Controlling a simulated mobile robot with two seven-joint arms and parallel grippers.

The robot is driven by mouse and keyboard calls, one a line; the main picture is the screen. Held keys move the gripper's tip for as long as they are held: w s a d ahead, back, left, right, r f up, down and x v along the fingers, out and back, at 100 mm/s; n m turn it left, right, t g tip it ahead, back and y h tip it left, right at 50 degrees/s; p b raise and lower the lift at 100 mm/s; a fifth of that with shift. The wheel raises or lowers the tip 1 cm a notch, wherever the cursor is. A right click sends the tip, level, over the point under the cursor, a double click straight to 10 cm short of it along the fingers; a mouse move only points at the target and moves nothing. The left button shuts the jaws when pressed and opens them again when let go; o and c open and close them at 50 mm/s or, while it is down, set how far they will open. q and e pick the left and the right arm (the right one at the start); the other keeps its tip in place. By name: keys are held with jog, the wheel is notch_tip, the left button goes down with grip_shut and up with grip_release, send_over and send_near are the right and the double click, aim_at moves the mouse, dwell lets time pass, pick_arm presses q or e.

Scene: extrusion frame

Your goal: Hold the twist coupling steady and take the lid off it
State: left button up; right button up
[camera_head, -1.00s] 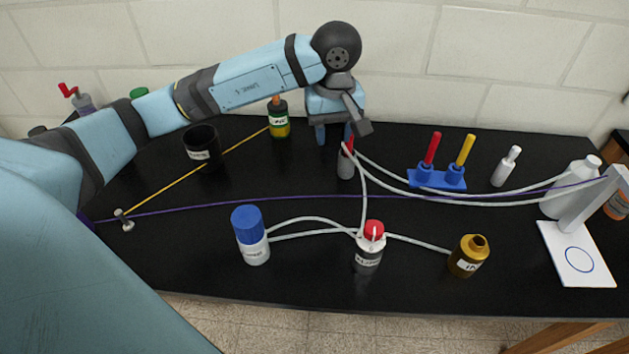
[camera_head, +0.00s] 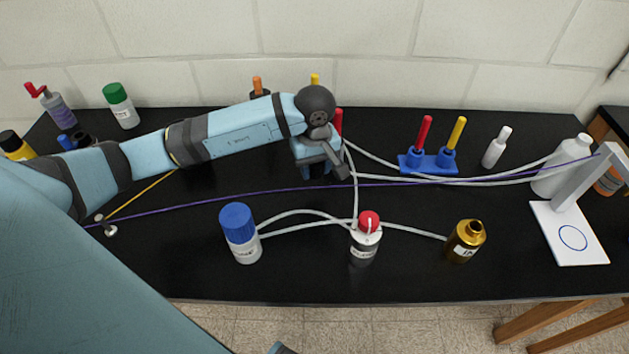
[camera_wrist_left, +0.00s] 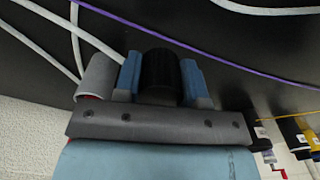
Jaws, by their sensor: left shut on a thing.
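My left gripper (camera_head: 316,172) is low over the middle of the bench in the head view. In the left wrist view its two blue fingers (camera_wrist_left: 160,80) are shut on a dark, round-sided piece (camera_wrist_left: 158,72), one finger on each side. Only this side of the piece shows, so I cannot tell coupling body from lid. In the head view the gripper hides it. No other twist coupling can be made out. My right gripper is not in view.
A blue-capped bottle (camera_head: 240,233), red-capped bottle (camera_head: 366,240) and gold bottle (camera_head: 465,240) stand in front, with white tubes among them. A blue stand (camera_head: 428,161) is to the right. A purple cord (camera_head: 225,199) crosses the bench near the gripper.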

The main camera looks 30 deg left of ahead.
aim_at(315, 190)
pick_arm(q)
jog(key=shift+f, duration=2.9)
jog(key=shift+f, duration=0.1)
jog(key=o, duration=1)
